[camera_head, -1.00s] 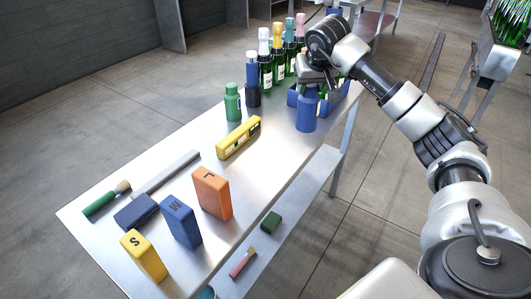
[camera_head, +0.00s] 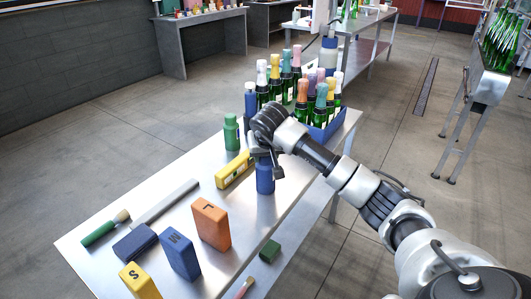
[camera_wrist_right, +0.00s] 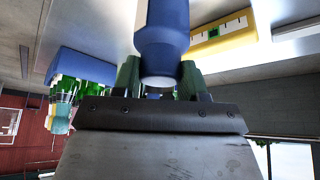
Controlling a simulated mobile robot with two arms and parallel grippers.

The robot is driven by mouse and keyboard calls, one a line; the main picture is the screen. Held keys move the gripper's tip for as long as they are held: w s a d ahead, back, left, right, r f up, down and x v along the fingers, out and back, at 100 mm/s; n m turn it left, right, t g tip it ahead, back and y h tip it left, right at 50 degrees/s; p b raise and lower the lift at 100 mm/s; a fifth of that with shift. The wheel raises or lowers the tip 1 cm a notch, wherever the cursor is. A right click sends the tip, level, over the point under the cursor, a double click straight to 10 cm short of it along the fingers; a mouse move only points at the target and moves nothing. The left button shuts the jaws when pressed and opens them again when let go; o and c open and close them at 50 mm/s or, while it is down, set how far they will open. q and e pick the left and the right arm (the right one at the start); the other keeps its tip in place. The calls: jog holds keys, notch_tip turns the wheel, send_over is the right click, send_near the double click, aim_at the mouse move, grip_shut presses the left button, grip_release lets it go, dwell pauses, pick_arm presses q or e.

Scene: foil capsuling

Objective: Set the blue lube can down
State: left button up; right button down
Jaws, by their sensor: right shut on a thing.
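The blue lube can (camera_head: 265,180) is upright in my right gripper (camera_head: 264,158), near the right edge of the metal table (camera_head: 190,255), just right of the yellow level (camera_head: 235,169). The gripper comes from above and is shut on the can's narrow upper part. In the right wrist view, the blue can (camera_wrist_right: 162,38) sits between the green-padded fingers of the gripper (camera_wrist_right: 160,80). Its base runs out of that picture, and I cannot tell whether it touches the tabletop. My left gripper is not in view.
A green bottle (camera_head: 231,132) and a dark blue bottle (camera_head: 251,100) stand behind the level. A blue crate (camera_head: 328,128) of foil-topped bottles is at the far end. Orange (camera_head: 211,224), blue (camera_head: 180,255) and yellow (camera_head: 139,282) lettered blocks stand nearer. Bare tabletop lies between can and orange block.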

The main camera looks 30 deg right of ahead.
jog(key=shift+f, duration=0.1)
jog(key=c, duration=0.6)
grip_release()
jog(key=shift+r, duration=0.2)
jog(key=v, duration=1.2)
jog(key=shift+f, duration=0.15)
